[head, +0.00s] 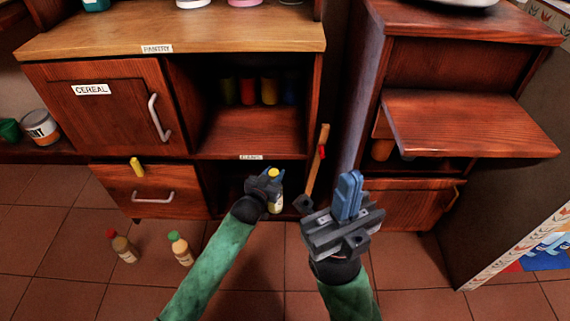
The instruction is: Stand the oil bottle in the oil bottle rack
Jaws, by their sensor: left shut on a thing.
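A bottle with a yellow cap and pale label (276,204), apparently the oil bottle, is in my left gripper (268,182). The gripper is shut on it, upright or nearly so, at the front of the dark lower compartment (232,200) under a small label. The gripper hides part of the bottle. I cannot make out a separate rack in that dark opening, nor whether the bottle touches its floor. My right gripper (348,194) is to the right, in front of the gap between the cabinets. Its blue fingers are together, with nothing seen between them.
A red-capped bottle (123,248) and a green-capped bottle (180,249) stand on the tiled floor at left. A drawer (150,191) with a yellow item (137,167) is left of the compartment. A wooden flap (470,122) juts out at right.

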